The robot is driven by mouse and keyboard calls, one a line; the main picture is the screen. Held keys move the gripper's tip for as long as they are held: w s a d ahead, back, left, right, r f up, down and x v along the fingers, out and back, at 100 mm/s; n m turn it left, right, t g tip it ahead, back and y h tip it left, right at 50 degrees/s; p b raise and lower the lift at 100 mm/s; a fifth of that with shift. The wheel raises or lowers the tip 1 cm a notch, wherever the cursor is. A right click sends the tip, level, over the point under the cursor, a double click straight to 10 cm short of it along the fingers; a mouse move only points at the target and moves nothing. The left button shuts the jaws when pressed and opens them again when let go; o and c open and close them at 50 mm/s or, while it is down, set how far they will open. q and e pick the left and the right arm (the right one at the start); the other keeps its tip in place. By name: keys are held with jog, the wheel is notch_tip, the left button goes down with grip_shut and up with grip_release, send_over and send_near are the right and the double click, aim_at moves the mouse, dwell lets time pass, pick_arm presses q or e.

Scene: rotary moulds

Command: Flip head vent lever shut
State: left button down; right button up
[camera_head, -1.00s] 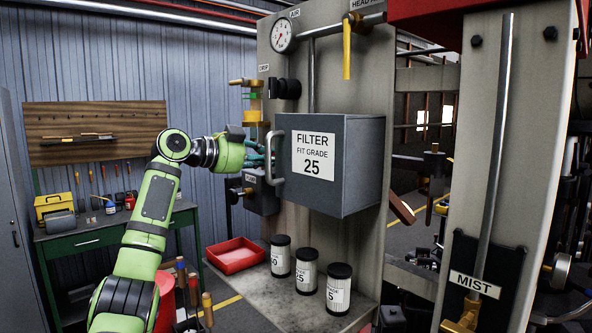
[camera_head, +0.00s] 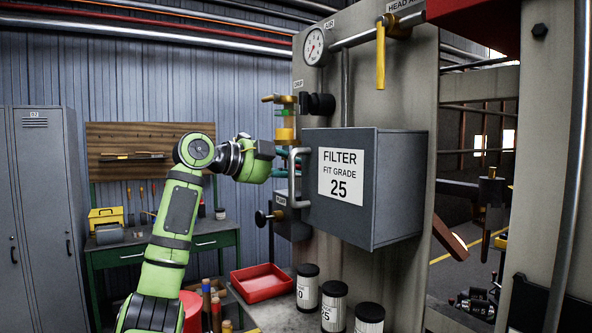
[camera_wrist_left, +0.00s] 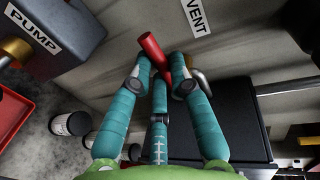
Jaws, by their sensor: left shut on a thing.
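The red vent lever (camera_wrist_left: 151,52) shows in the left wrist view beside the VENT label (camera_wrist_left: 196,16), on the grey panel. My left gripper (camera_wrist_left: 164,80) has its teal fingers closed around the lever's near part, and the lever's red end sticks out past the fingertips. In the head view my left gripper (camera_head: 282,172) reaches in from the left, just left of the grey filter box (camera_head: 385,190). The lever cannot be made out in the head view. My right gripper is not in view.
The filter box's bar handle (camera_head: 296,180) is close to my left fingers. A PUMP box (camera_wrist_left: 60,35) sits at upper left in the left wrist view. Canisters (camera_head: 333,303) and a red tray (camera_head: 262,283) are below. A yellow lever (camera_head: 381,58) hangs above.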

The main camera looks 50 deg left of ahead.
pick_arm(q)
jog(key=c, duration=1.3)
grip_release()
jog(key=shift+r, duration=0.15)
jog(key=shift+o, duration=0.8)
jog(key=shift+w, duration=0.25)
jog(key=v, duration=1.2)
jog(key=shift+f, duration=0.2)
